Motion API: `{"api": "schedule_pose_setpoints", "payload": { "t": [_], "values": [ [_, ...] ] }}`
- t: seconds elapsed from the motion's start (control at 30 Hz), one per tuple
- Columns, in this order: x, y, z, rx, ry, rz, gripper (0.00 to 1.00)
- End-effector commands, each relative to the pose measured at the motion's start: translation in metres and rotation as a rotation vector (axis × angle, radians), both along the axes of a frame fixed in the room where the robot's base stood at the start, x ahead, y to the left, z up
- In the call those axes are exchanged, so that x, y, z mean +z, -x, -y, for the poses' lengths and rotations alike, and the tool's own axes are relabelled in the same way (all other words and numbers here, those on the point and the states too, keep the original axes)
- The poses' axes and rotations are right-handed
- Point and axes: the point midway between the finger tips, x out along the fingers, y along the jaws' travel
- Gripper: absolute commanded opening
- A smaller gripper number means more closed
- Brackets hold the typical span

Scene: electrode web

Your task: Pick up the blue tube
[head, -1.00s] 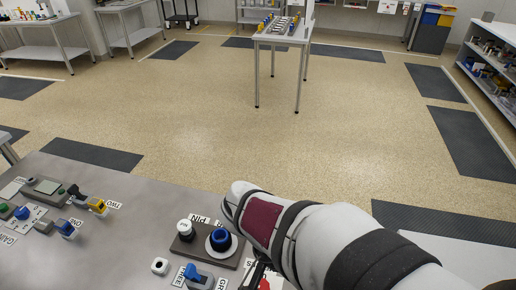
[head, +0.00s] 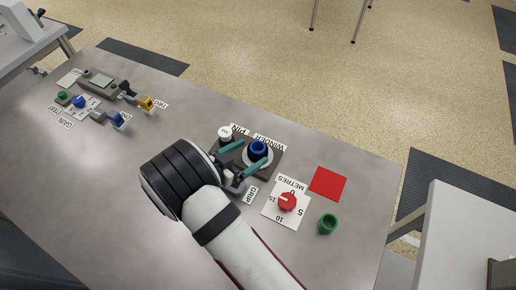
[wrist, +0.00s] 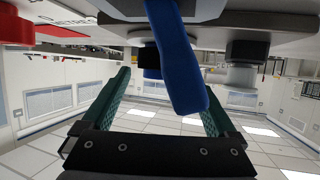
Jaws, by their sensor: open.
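The blue tube (head: 259,148) stands upright on a round white disc on the dark WINDER base (head: 267,170) in the head view. My gripper (head: 246,155) is open, with its teal fingers pointing at the tube from the left. Its fingertips are beside the tube; I cannot tell whether they touch it. In the wrist view a long blue bar (wrist: 175,55) hangs large between the camera and the fingers; it looks like the GRIP lever's handle. A smaller blue patch (wrist: 151,72) behind it may be the tube, mostly hidden.
A white knob (head: 225,133) stands on the same base, left of the tube. A red dial (head: 287,202) labelled METRES, a red square (head: 328,183) and a green ring (head: 327,224) lie to the right. Switches and a small display (head: 99,84) are at the far left.

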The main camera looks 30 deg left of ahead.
Motion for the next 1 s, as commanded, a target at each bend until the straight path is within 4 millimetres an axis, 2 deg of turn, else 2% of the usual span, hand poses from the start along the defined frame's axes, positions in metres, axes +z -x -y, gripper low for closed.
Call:
{"api": "schedule_pose_setpoints", "payload": {
  "t": [0.1, 0.17, 0.4, 0.9, 0.93, 1.0],
  "values": [
    [-0.007, -0.021, 0.008, -0.004, 0.001, -0.001, 0.93],
    [-0.010, -0.028, 0.009, -0.002, 0.000, 0.000, 0.93],
    [-0.011, -0.031, 0.009, -0.001, 0.000, -0.001, 0.93],
    [-0.011, -0.030, 0.009, -0.001, 0.000, -0.001, 0.03],
    [-0.011, -0.030, 0.009, -0.001, 0.000, -0.001, 0.00],
    [-0.010, -0.030, 0.009, -0.001, 0.000, 0.000, 0.00]
  ]
}}
